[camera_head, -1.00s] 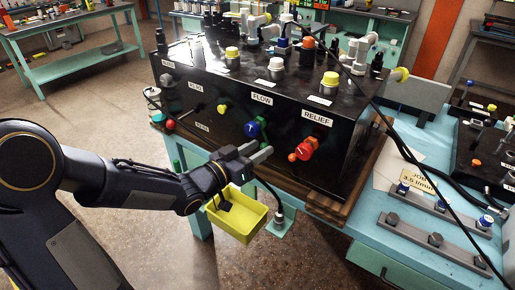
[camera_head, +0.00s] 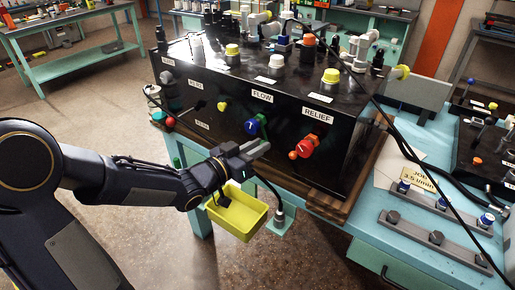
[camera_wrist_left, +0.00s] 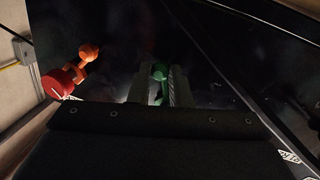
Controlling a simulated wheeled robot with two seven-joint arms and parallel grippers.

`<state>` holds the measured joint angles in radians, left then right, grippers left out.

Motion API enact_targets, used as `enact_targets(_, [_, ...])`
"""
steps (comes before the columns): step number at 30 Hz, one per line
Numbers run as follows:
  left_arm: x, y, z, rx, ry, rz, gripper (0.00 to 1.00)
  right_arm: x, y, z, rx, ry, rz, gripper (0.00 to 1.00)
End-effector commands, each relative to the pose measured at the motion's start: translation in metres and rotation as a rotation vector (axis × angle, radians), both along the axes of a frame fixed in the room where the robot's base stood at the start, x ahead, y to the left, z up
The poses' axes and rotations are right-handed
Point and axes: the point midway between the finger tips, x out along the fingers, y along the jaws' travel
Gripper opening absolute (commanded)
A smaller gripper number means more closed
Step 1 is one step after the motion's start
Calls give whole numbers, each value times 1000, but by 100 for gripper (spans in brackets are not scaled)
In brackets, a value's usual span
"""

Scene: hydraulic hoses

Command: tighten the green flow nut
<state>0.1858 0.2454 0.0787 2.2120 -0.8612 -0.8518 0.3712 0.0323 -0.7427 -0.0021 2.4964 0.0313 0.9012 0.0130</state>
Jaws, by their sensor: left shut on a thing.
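The green flow nut (camera_head: 263,125) shows behind the blue flow knob (camera_head: 250,128) on the front of the black block, under the FLOW label. My left gripper (camera_head: 262,147) reaches in from the left, its fingertips just below the knob. In the left wrist view the green nut (camera_wrist_left: 158,72) has a rounded end and a stem that runs down between the two fingers of my left gripper (camera_wrist_left: 160,88), which is shut on it. The blue knob is hidden in that view. My right gripper is in neither view.
A yellow bin (camera_head: 240,212) hangs below my gripper. The black block (camera_head: 345,140) stands on the blue-green bench (camera_head: 425,125). A dark hose crosses the right side.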

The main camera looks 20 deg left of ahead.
Motion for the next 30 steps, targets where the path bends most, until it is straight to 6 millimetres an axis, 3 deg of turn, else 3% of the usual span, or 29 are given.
enact_targets(12, [6,17,-4,301,-113,2,0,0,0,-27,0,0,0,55])
enact_targets(30, [15,41,4,769,-280,1,0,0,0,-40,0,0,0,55])
